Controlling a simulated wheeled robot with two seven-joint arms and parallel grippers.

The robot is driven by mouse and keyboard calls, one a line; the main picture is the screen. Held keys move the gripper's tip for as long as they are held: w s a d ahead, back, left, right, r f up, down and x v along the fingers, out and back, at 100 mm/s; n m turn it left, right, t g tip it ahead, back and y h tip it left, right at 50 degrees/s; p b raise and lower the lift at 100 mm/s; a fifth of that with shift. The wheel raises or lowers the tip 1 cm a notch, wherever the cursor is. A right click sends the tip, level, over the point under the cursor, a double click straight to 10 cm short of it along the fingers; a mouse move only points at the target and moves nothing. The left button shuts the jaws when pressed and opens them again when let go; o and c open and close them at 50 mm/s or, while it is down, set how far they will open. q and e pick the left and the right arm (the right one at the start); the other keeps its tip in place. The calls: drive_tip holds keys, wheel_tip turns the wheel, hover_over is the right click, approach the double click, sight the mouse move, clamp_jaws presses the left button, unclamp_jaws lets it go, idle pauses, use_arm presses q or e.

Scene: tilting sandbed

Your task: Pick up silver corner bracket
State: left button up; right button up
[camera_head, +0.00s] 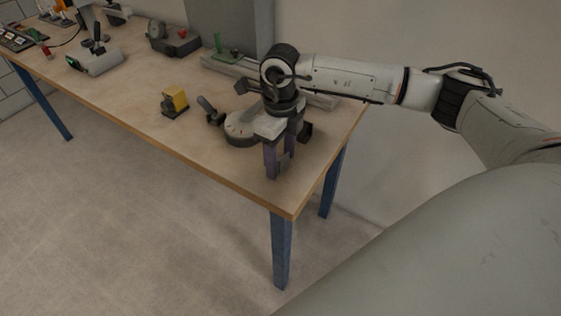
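My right gripper (280,166) points down over the near right corner of the wooden table (225,172). Its two dark fingers stand apart, with a gap between them. I cannot make out a silver corner bracket; it may be hidden behind the gripper or too small to tell. My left gripper is not in view.
A round grey device (238,130) with a dark handle stands just left of my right gripper. A yellow block (175,99) on a dark base is farther left. A grey rail (228,66) lies along the back. Several tools and devices crowd the far left end. The front edge is clear.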

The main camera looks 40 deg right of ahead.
drive_tip(key=shift+r, duration=0.1)
drive_tip(key=c, duration=1.2)
